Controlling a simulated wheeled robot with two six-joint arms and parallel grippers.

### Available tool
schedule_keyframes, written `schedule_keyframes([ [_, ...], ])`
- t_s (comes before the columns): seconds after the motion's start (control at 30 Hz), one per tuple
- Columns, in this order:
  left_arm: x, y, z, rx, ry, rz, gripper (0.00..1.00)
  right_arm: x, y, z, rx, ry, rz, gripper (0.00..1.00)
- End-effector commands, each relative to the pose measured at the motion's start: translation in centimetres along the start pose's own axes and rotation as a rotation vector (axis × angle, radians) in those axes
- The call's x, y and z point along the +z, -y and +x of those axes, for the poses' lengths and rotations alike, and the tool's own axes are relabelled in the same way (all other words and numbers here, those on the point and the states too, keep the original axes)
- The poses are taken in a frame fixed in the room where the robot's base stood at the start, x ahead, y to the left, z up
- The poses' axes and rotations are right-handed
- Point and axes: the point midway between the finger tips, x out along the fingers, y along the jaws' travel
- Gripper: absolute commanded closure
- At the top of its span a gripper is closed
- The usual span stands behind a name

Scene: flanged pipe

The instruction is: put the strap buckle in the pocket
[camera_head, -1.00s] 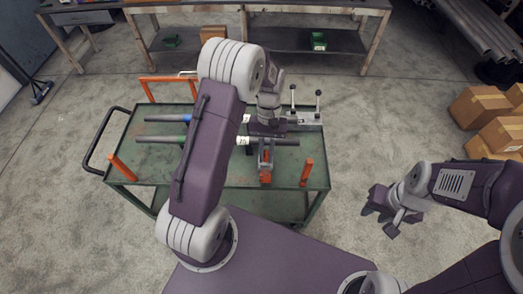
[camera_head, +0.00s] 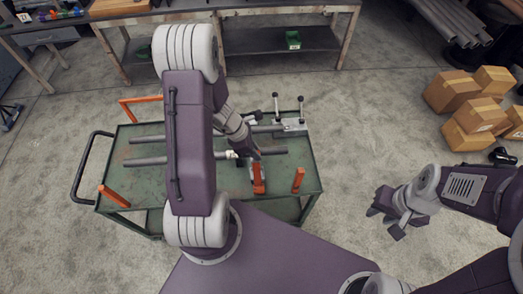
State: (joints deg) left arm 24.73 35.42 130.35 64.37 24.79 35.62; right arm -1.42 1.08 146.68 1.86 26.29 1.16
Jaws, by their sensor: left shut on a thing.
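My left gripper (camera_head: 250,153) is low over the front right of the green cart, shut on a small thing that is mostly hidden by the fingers. I take it to be the strap buckle, but its outline is too small to tell. A short orange piece (camera_head: 258,180) is directly in front of the fingertips, near the cart's front edge; I cannot tell whether it touches the held thing. No pocket can be made out. My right gripper (camera_head: 385,222) is open and empty, off to the right of the cart above the floor.
The green cart (camera_head: 135,180) carries two dark pipes (camera_head: 148,161), partly hidden behind my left arm. Orange posts (camera_head: 298,180) stand along its edges. A metal clamp (camera_head: 290,124) is at its back right. Cardboard boxes (camera_head: 470,127) are on the floor at right. A workbench (camera_head: 260,40) stands behind.

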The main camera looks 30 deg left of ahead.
Motion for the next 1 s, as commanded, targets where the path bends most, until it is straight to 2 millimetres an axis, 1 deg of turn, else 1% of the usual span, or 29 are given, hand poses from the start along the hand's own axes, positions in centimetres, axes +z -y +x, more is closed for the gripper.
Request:
schedule_keyframes([
  [0.17, -0.2, 0.0, 0.7, -0.001, 0.001, 0.003, 1.0, 0.1, 0.0, 0.7, 0.0, 0.0, 0.0, 0.67],
  [0.27, -0.5, 0.0, 1.4, -0.002, 0.001, 0.004, 1.0, 0.2, 0.0, 1.5, 0.0, 0.0, 0.0, 0.67],
  [0.8, -3.0, 0.0, 7.6, -0.002, 0.002, 0.006, 1.0, 0.8, -0.1, 7.8, 0.0, 0.0, 0.0, 0.67],
  [0.9, -3.4, 0.0, 8.6, -0.002, 0.002, 0.006, 1.0, 0.9, -0.2, 8.8, 0.0, 0.0, 0.0, 0.67],
  [1.0, -3.6, 0.0, 9.1, -0.002, 0.002, 0.006, 1.0, 1.0, -0.2, 9.4, 0.0, 0.0, 0.0, 0.67],
])
